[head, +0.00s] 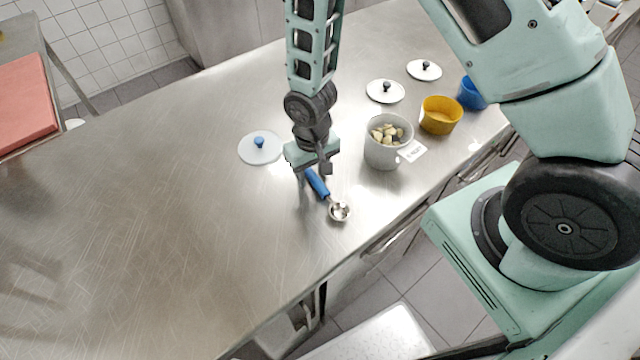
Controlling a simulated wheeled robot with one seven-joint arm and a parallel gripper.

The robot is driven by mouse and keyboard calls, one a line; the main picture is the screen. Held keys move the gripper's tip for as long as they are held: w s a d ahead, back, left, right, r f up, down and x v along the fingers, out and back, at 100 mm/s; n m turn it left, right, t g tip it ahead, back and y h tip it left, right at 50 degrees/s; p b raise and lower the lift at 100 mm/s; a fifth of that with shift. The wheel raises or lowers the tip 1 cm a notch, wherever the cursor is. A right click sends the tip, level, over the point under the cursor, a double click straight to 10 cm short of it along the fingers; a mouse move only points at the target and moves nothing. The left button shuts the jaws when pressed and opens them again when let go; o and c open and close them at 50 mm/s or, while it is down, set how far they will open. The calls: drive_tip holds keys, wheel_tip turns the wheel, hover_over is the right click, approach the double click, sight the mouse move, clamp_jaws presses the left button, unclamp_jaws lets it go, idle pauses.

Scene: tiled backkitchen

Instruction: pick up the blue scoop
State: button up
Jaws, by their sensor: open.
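The blue scoop (318,184) has a blue handle and a round metal bowl (340,211). It lies on the steel counter (180,220) in the middle of the head view, its bowl towards the counter's front edge. My gripper (313,172) is open and points down over the upper end of the blue handle. The fingers appear beside the handle, and part of that handle end is hidden behind them. I cannot tell whether the fingers touch it.
A grey pot (383,153) with pale chunks stands right of the gripper, a small white card (412,151) beside it. Farther right are a yellow bowl (440,117) and a blue container (470,94). Lids lie behind, one (261,147) left of the gripper. The counter's left is clear.

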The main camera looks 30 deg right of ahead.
drive_tip(key=shift+f, duration=0.15)
clamp_jaws()
idle(0.4)
